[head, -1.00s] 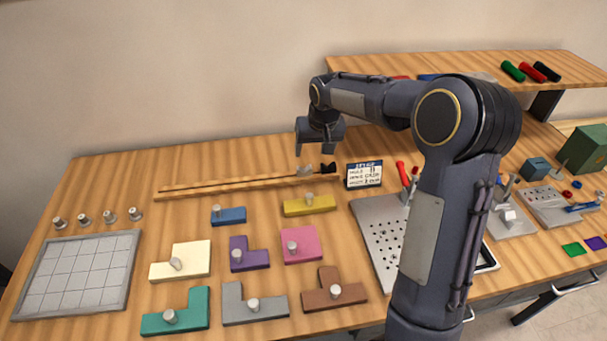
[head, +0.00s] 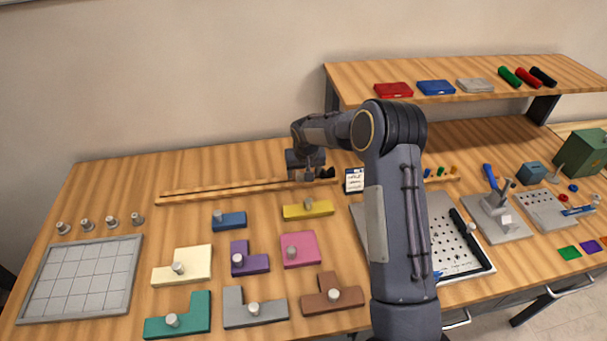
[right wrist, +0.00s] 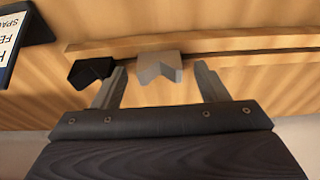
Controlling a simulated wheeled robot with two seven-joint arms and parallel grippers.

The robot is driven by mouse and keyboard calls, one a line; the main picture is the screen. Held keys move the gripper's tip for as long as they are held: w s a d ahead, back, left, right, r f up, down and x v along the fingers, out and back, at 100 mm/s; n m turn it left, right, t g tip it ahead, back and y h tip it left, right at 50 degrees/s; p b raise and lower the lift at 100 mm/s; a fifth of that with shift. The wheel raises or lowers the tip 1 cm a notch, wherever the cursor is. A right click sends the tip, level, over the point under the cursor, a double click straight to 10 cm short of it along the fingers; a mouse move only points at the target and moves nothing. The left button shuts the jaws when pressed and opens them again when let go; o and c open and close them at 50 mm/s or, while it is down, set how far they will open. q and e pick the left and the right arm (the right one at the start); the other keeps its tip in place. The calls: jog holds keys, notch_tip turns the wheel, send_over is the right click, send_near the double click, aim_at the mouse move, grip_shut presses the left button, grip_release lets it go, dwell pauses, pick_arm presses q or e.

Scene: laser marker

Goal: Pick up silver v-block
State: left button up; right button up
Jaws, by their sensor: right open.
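The silver v-block (right wrist: 158,66) shows in the right wrist view by the wooden rail, with its notch visible. In the head view my right gripper largely hides it. My right gripper (head: 308,177) is open and low over the rail at the back of the table. In the right wrist view its fingers (right wrist: 160,72) stand on either side of the silver v-block, with gaps, and do not hold it. The black v-block (right wrist: 91,72) lies just outside the left finger; it also shows in the head view (head: 328,172). My left gripper is not in view.
The wooden rail (head: 225,190) runs along the back of the table. A setup card (head: 355,180) stands right of the black v-block, close by. A yellow piece (head: 295,212) and other coloured knobbed pieces lie in front. A perforated plate (head: 440,235) is partly behind my right arm.

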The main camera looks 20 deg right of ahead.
jog(key=c, duration=1.1)
jog(key=shift+r, duration=0.1)
jog(key=shift+r, duration=0.5)
notch_tip(320, 180, up, 2)
jog(key=shift+r+b, duration=0.15)
jog(key=shift+b, duration=0.3)
jog(key=s+d+r+b, duration=0.1)
jog(key=s+d+r, duration=0.1)
jog(key=s+r, duration=0.1)
jog(key=s+d+r+b, duration=0.1)
jog(key=s+d+r, duration=0.2)
jog(key=s, duration=0.2)
jog(key=s+d+r+b, duration=0.2)
jog(key=s+r, duration=0.1)
jog(key=shift+s+d+r, duration=0.3)
jog(key=shift+s+d, duration=0.05)
jog(key=shift+s, duration=0.05)
